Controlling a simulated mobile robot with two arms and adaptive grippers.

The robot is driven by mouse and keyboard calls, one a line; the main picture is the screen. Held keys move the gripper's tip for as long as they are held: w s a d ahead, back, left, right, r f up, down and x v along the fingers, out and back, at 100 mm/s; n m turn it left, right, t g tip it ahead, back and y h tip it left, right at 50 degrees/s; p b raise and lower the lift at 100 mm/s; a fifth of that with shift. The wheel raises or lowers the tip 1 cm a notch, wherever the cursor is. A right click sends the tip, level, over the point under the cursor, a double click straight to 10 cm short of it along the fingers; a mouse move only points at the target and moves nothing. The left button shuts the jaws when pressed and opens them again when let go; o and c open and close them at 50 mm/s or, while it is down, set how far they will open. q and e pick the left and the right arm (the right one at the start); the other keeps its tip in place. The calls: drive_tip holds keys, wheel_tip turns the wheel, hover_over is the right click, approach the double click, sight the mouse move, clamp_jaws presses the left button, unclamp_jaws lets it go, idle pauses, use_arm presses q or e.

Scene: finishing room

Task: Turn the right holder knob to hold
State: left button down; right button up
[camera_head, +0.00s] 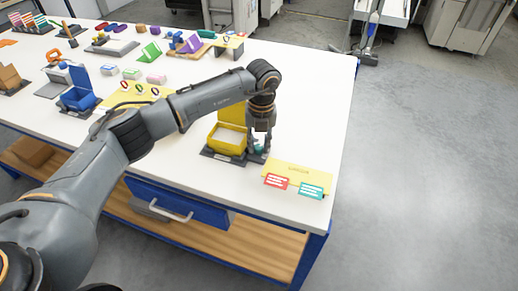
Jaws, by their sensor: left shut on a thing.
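My left gripper (259,142) points down at the right side of a yellow open box (226,138) on a dark base plate. It is shut on a small teal part, which I take to be the holder knob (258,147), mostly hidden by the fingers. I cannot tell which way the knob is turned. The box's yellow lid stands up behind it, partly covered by my arm. A yellow board (299,174) with a red card (276,181) and a teal card (311,191) lies to the right of the gripper. My right gripper is not in view.
A blue open box (79,100) and another yellow board (135,95) stand on the left of the white table (310,110). Several small coloured items fill the back left. A blue drawer (180,203) is below the front edge.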

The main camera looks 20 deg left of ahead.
sight(259, 148)
use_arm(q)
drive_tip(key=m+b, duration=0.4)
drive_tip(key=m, duration=0.1)
drive_tip(key=shift+f+m, duration=0.15)
drive_tip(key=shift+m, duration=0.15)
drive_tip(key=shift+m+b, duration=1.3)
drive_tip(key=shift+m, duration=0.8)
drive_tip(key=shift+r, duration=0.2)
drive_tip(key=c, duration=1.1)
unclamp_jaws()
wheel_tip(259, 148, up, 12)
drive_tip(key=shift+s+d, duration=0.15)
drive_tip(key=shift+f, duration=0.15)
